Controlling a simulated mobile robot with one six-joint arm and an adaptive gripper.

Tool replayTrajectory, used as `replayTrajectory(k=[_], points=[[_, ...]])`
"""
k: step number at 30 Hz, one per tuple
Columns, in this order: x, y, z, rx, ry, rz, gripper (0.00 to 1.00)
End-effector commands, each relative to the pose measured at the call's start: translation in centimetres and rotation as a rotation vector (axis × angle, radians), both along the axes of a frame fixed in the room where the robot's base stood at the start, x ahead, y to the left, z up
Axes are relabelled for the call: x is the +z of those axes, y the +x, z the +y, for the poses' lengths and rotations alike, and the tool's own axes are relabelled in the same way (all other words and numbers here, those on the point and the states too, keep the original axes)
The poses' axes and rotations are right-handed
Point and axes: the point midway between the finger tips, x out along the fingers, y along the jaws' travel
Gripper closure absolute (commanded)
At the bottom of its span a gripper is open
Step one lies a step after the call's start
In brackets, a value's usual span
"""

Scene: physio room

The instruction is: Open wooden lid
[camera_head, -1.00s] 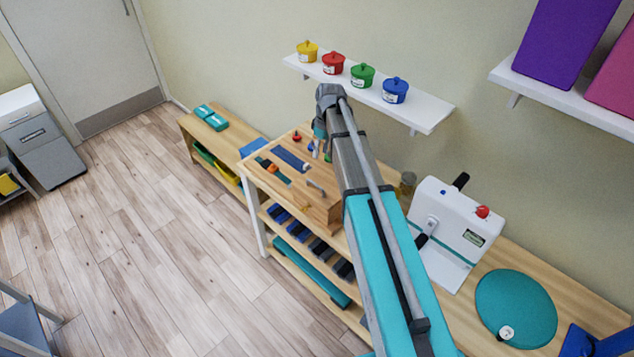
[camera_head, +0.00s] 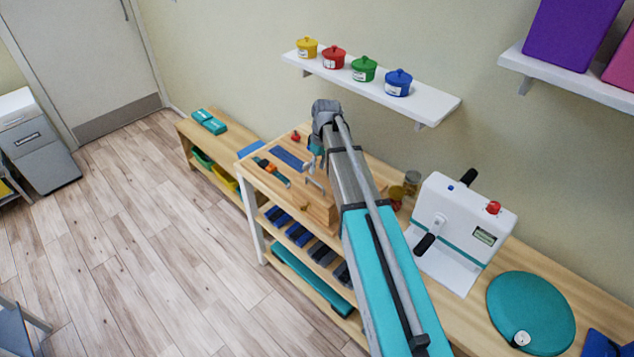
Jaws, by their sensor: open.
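A wooden box (camera_head: 322,215) stands on the wooden workbench, partly hidden by my arm. Its flat wooden lid (camera_head: 296,192) appears down on top, and a grey bar handle (camera_head: 314,182) shows near its front edge. My gripper (camera_head: 311,167) is open, pointing down just above and behind the handle. From this view I cannot tell whether a finger touches the handle. The right part of the lid is hidden behind my arm.
Small coloured items and a blue strip (camera_head: 287,158) lie left of the box. Glass jars (camera_head: 411,182) and a white machine with black handles (camera_head: 456,232) stand to the right. A wall shelf (camera_head: 420,100) with coloured pots hangs above. The floor in front is clear.

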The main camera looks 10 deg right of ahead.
Motion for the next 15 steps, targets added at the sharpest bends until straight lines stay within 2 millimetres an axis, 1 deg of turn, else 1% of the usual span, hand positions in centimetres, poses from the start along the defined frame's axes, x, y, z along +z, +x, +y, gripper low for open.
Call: replayTrajectory(k=[1,3,9,15], points=[[-0.8,-0.1,0.1,0.0,0.0,0.0,0.52],[-1.4,-0.1,0.2,0.0,0.0,0.0,0.52],[-2.9,-0.3,0.4,0.0,0.0,0.0,0.52],[-3.9,-0.4,0.6,0.0,0.0,0.0,0.52]])
